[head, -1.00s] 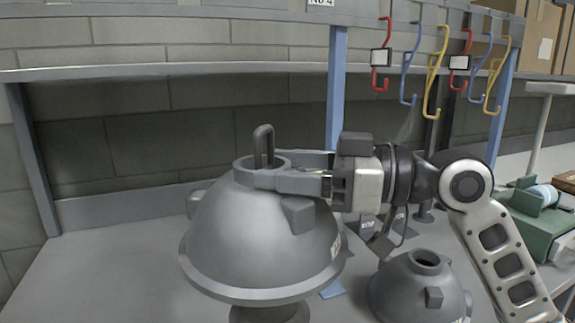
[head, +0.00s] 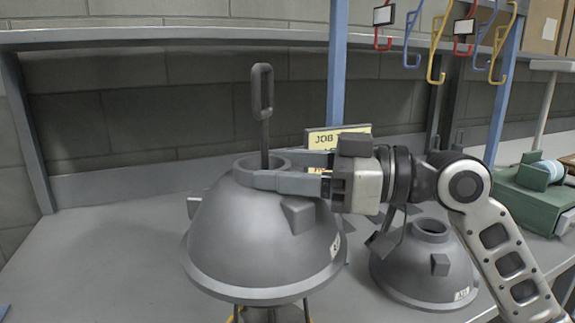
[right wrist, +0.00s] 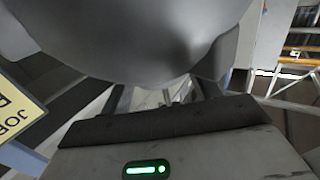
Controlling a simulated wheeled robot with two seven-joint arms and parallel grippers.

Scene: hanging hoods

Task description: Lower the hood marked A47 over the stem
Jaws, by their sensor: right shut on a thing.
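My right gripper (head: 268,178) is shut on the collar of a large grey dome hood (head: 255,235), holding it about level. The hood's side label (head: 335,246) is too small and slanted to read surely. A dark stem (head: 263,100) with a loop at its top comes up through the collar opening and stands well above it. In the right wrist view the hood's grey wall (right wrist: 150,35) fills the top, close to the gripper. My left gripper is not in view.
A second, smaller grey hood (head: 415,265) with a label stands on the bench close at right. A yellow job card (head: 338,138) stands behind my gripper. Coloured hooks (head: 437,55) hang at upper right, and a green box (head: 535,200) is at far right. The bench at left is clear.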

